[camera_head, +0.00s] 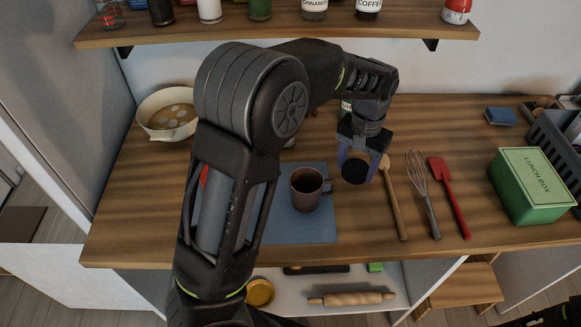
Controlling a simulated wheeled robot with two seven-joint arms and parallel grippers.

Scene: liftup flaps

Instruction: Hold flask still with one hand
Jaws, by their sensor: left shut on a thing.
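My left arm reaches across the counter from the lower left, and its left gripper (357,163) points down over the middle of the counter. Its fingers are shut on a dark, round-topped thing (355,172), which looks like the flask seen from above. The gripper and the steep view hide most of its body, so I cannot tell whether it touches the counter. A dark part at the bottom right corner looks like my right arm; its gripper is not in view.
A brown mug (306,192) stands on a blue mat (310,228) left of the gripper. A wooden spoon (393,200), whisk (424,190) and red spatula (450,195) lie to the right. Beyond are a green lunch box (532,190) and a grey rack. A shelf (280,27) holds jars above.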

